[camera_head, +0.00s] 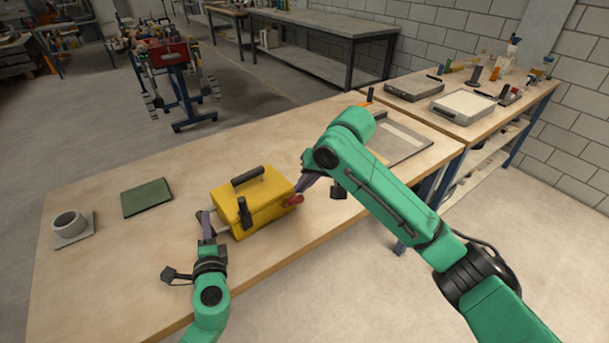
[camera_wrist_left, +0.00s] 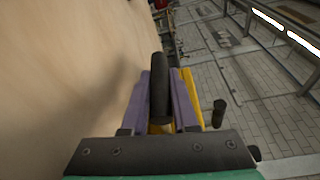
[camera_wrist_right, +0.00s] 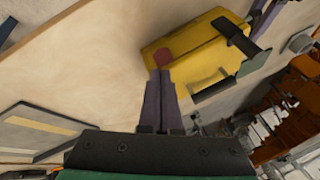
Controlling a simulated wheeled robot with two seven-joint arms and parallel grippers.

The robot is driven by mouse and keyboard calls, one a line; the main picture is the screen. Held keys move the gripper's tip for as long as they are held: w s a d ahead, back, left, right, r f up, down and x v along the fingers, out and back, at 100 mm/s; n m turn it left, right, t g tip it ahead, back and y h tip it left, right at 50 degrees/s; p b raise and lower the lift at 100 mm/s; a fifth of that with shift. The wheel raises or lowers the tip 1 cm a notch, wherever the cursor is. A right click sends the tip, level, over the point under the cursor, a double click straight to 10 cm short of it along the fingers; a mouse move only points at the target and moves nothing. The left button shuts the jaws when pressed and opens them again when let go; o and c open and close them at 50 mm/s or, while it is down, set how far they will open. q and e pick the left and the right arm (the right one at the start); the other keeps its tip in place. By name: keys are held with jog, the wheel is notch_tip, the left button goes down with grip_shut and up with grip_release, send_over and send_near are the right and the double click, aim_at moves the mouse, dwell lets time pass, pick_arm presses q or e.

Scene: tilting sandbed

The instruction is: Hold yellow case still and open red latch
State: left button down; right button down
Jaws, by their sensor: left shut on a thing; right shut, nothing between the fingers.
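The yellow case (camera_head: 262,203) stands on the wooden bench, with a black handle (camera_head: 248,175) on top. Its red latch (camera_head: 294,199) is on the right side; it also shows in the right wrist view (camera_wrist_right: 163,57). My left gripper (camera_head: 207,226) is at the case's left side. In the left wrist view its purple fingers are shut on a dark bar (camera_wrist_left: 159,90), with yellow behind. My right gripper (camera_head: 304,186) is shut and empty, its tips at the red latch. I cannot tell whether they touch it, nor how far the latch is turned.
A green pad (camera_head: 147,197) and a grey ring on a plate (camera_head: 70,226) lie to the left on the bench. A grey framed panel (camera_head: 400,142) lies at the right end, behind my right arm. The bench front left is clear.

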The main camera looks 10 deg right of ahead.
pick_arm(q)
jog(key=shift+f, duration=0.1)
pick_arm(e)
jog(key=shift+s+d+f+t+y, duration=0.3)
jog(key=shift+s+d+f+t, duration=0.25)
jog(key=shift+s, duration=0.3)
